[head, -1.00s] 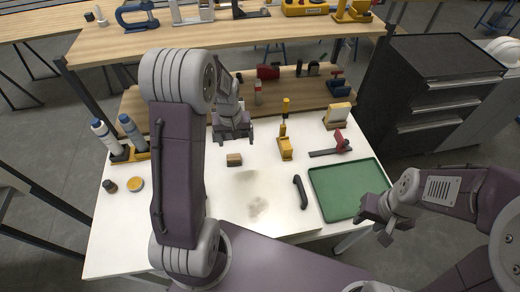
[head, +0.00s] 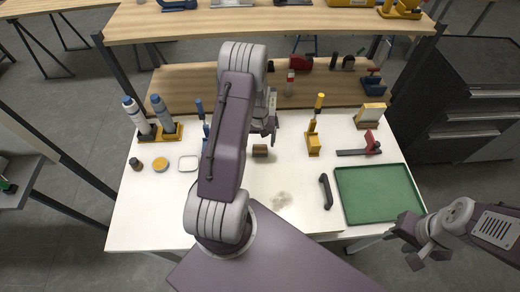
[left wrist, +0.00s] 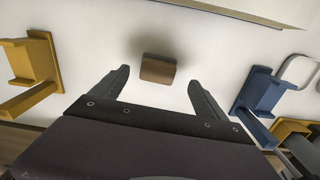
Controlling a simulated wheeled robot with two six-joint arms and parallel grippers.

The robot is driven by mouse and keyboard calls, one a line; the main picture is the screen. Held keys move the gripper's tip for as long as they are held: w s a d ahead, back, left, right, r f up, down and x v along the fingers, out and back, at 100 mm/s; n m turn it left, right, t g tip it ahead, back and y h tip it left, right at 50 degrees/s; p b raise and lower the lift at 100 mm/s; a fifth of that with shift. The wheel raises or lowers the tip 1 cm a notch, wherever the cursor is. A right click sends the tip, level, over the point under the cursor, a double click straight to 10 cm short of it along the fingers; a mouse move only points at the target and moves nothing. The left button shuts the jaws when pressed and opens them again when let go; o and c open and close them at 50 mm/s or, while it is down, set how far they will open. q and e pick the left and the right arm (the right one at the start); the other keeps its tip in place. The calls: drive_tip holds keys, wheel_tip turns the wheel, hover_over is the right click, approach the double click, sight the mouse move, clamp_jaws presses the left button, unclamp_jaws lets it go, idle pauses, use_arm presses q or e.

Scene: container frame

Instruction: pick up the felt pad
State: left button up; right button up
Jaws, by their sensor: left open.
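The felt pad appears to be the small brown block (head: 260,150) on the white table, just below my left gripper in the head view. In the left wrist view the block (left wrist: 158,69) lies ahead, between the lines of the two fingers and apart from both. My left gripper (head: 270,134) is open and empty; its spread fingers also show in the left wrist view (left wrist: 157,80). My right gripper (head: 427,257) hangs beyond the table's front right corner, below the green tray; its jaw state is unclear.
A yellow holder (head: 313,144) stands right of the block. A black handle (head: 326,191) and green tray (head: 380,194) lie front right. A blue holder (left wrist: 258,92) stands beside my gripper, with a white ring (head: 188,163) nearby. Bottles (head: 135,115) stand left.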

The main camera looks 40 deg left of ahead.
sight(260, 147)
use_arm(q)
drive_tip(key=f, duration=0.2)
drive_tip(key=f+p, duration=0.1)
drive_tip(key=f, duration=0.1)
drive_tip(key=shift+w+d, duration=0.1)
drive_tip(key=shift+d, duration=0.1)
drive_tip(key=shift+w+a+f, duration=0.1)
drive_tip(key=shift+f, duration=0.4)
drive_tip(key=shift+r, duration=0.1)
drive_tip(key=c, duration=1.5)
drive_tip(key=shift+r, duration=0.5)
wheel_tip(260, 147, up, 3)
drive_tip(key=shift+r+b, duration=0.1)
drive_tip(key=shift+b, duration=0.45)
drive_tip(key=shift+w+d+r+b, duration=0.3)
drive_tip(key=shift+w+d+r, duration=0.3)
drive_tip(key=shift+d+r, duration=0.9)
drive_tip(key=shift+w+d+r+b, duration=0.3)
drive_tip(key=shift+w+d+r, duration=0.4)
drive_tip(key=shift+d, duration=1.5)
drive_tip(key=shift+w+d+r+b, duration=0.3)
drive_tip(key=shift+w+d+r, duration=0.25)
drive_tip(key=shift+d+r, duration=1)
